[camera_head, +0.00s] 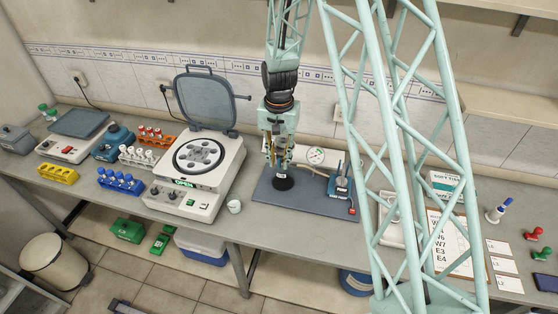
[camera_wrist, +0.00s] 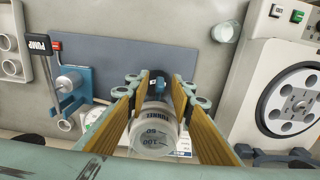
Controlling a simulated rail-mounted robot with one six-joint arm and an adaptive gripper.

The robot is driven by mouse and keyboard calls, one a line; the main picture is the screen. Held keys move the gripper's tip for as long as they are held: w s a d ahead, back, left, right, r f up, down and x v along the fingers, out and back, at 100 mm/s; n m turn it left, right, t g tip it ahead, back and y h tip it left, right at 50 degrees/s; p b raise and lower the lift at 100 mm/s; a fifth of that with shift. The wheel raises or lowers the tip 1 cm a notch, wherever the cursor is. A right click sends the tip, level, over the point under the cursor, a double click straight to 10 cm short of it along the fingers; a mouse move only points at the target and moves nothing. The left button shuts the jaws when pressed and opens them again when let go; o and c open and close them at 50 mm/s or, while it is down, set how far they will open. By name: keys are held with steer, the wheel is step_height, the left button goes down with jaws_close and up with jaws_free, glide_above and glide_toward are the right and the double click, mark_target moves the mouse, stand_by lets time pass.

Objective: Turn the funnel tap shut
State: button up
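A clear funnel (camera_wrist: 156,127), marked FUNNEL with 50 and 100 graduations, sits between the fingers of my gripper (camera_wrist: 161,77) in the wrist view. A small dark part with a blue piece (camera_wrist: 157,86) shows just beyond it, between the fingertips; I cannot tell for sure that it is the tap or how it is turned. The yellow-padded fingers stand apart on both sides, and contact with the tap cannot be made out. In the head view my gripper (camera_head: 279,162) points down over a dark round base (camera_head: 283,182), and the funnel is mostly hidden there.
A blue-grey board (camera_head: 305,198) lies under the gripper. A blue pump (camera_wrist: 70,82) and a round gauge (camera_head: 316,155) stand close by. An open centrifuge (camera_head: 197,165) and a small white cup (camera_head: 234,206) are to the left in the head view.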

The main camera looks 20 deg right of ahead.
steer(key=shift+f, duration=0.25)
steer(key=shift+c, duration=0.6)
jaws_close()
steer(key=shift+f+b, duration=0.1)
steer(key=shift+b, duration=0.35)
